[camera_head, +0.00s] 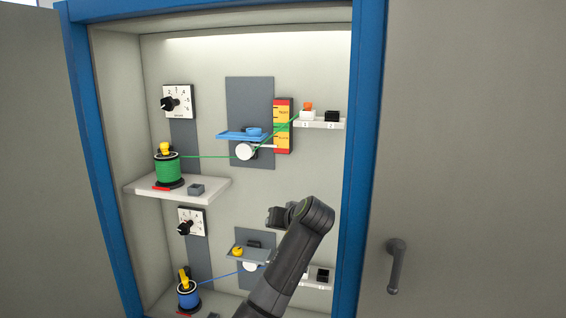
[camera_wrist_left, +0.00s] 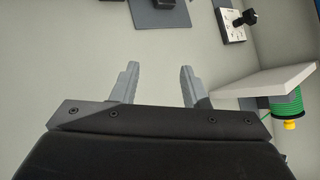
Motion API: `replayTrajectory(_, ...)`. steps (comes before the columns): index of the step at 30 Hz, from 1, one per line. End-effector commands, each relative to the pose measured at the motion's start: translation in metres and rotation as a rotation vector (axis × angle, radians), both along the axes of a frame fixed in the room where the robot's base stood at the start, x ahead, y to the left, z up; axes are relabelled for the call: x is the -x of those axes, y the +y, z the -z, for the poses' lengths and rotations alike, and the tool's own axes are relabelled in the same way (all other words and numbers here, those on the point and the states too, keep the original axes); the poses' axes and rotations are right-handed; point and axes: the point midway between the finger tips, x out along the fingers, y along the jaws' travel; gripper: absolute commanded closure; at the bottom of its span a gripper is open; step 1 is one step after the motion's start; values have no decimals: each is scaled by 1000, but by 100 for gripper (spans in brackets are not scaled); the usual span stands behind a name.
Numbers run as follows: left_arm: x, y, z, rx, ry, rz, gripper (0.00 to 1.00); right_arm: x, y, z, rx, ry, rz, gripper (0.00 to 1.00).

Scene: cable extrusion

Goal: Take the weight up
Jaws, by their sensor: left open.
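My left gripper (camera_head: 276,216) is in front of the cabinet, between the upper and lower rows of equipment. In the left wrist view the left gripper (camera_wrist_left: 158,84) is open, with nothing between its fingers. A small yellow rounded piece (camera_head: 237,251) sits on the lower grey tray (camera_head: 243,259). A blue piece (camera_head: 254,131) sits on the upper blue tray (camera_head: 232,136). I cannot tell for certain which piece is the weight. The gripper is apart from both. My arm hides part of the lower row. My right gripper is not in view.
A green spool (camera_head: 167,168) stands on a white shelf (camera_head: 205,194) at left; a green cable runs from it past a white wheel (camera_head: 244,151). A blue spool (camera_head: 188,297) stands below. A small shelf (camera_head: 335,125) holds blocks at right. Blue posts (camera_head: 367,130) frame the opening.

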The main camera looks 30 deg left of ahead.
Motion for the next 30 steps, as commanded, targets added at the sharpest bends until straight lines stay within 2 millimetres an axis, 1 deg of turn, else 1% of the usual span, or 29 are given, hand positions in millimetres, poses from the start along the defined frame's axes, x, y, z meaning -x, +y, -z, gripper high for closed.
replayTrajectory(1, -4, -3, -40, -3, -52, -33, 59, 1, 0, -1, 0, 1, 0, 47)
replayTrajectory(2, -5, -4, -60, -3, -76, -55, 59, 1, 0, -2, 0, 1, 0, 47)
replayTrajectory(3, -4, -5, -85, -2, -112, -84, 59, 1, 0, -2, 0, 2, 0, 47)
replayTrajectory(5, -2, -8, -120, 2, -159, -124, 59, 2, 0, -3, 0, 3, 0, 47)
replayTrajectory(6, 0, -10, -142, 7, -190, -149, 59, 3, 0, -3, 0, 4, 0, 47)
replayTrajectory(8, 5, -12, -173, 14, -233, -185, 59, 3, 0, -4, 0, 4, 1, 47)
replayTrajectory(9, 9, -14, -191, 20, -260, -209, 59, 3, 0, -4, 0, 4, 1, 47)
replayTrajectory(12, 17, -17, -231, 30, -318, -256, 59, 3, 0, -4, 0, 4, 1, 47)
replayTrajectory(15, 25, -20, -259, 39, -359, -292, 59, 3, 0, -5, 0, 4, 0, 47)
replayTrajectory(18, 30, -21, -276, 44, -385, -313, 59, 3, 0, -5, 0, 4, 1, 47)
replayTrajectory(21, 32, -21, -284, 47, -395, -325, 59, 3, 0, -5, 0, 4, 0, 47)
replayTrajectory(26, 27, -11, -282, 46, -396, -328, 59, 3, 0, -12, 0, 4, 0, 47)
replayTrajectory(30, 17, 9, -274, 45, -393, -329, 59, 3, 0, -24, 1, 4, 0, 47)
